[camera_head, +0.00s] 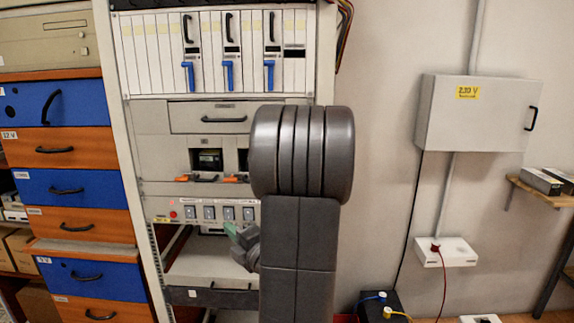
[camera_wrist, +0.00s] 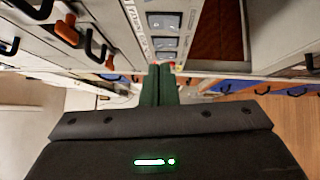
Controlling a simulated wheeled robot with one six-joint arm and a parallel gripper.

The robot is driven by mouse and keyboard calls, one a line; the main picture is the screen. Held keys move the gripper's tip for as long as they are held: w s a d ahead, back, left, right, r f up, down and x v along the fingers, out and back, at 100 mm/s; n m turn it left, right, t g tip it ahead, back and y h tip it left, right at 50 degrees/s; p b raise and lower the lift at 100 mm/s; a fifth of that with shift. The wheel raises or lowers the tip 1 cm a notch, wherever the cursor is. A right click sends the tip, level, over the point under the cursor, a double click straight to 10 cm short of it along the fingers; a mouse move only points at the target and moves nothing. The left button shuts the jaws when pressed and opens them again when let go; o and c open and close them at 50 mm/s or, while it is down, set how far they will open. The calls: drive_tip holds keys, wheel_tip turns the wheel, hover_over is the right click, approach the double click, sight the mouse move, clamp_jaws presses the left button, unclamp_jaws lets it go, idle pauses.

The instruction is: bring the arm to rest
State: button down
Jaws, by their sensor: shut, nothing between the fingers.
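My gripper (camera_head: 231,232) is partly hidden behind my dark grey arm in the head view. Its greenish fingers show just left of the arm, in front of the rack's lower part near the row of switches (camera_head: 209,213). In the wrist view my gripper (camera_wrist: 159,68) has its two green fingers side by side, closed together with nothing held. The switch panel (camera_wrist: 164,22) shows beyond the fingertips; whether they touch it I cannot tell. My arm stands upright in the middle of the head view and covers part of the rack.
The rack (camera_head: 152,147) has modules with blue levers (camera_head: 228,74) and orange-ended handles (camera_head: 182,178). Blue and orange drawers (camera_head: 66,181) stand at left. A grey wall box (camera_head: 478,113), a white socket box (camera_head: 446,252) with a red cable and a wooden shelf (camera_head: 541,190) are at right.

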drive_tip(key=shift+v, duration=2.85)
drive_tip(key=shift+a, duration=0.15)
